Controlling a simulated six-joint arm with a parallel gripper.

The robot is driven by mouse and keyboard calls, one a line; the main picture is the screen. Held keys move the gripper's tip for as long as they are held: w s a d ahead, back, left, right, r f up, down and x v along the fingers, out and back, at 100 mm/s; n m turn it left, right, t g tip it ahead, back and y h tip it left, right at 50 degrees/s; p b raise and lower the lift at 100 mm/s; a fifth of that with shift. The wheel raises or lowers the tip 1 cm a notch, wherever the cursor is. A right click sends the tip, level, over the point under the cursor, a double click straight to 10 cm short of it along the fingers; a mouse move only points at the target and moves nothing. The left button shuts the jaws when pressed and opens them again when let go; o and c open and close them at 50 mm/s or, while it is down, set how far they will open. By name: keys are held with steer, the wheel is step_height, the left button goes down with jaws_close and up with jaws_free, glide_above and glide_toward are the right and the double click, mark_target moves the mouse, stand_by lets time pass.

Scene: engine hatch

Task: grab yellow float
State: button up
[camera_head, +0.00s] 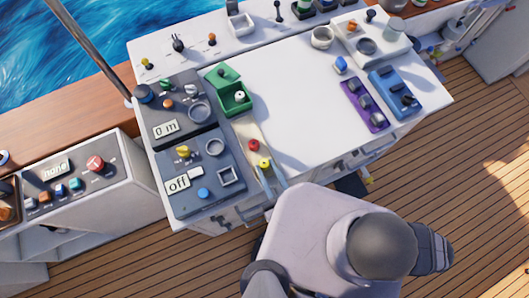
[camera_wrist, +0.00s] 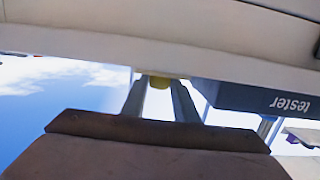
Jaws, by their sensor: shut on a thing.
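The yellow float (camera_head: 264,163) is small and round and sits at the near end of a narrow beige holder (camera_head: 245,127) at the table's front edge. A red float (camera_head: 253,145) is just behind it in the same holder. My gripper (camera_head: 267,175) reaches in from the front, with its fingers around the yellow float. In the wrist view, the two grey fingers of my gripper (camera_wrist: 160,92) are shut on the yellow float (camera_wrist: 160,82). Its upper part is hidden there by a pale edge.
Purple (camera_head: 362,110) and blue (camera_head: 395,98) blocks are at right. The table's middle (camera_head: 290,80) is clear.

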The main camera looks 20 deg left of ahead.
step_height(320, 180, up, 10)
stand_by(0.8)
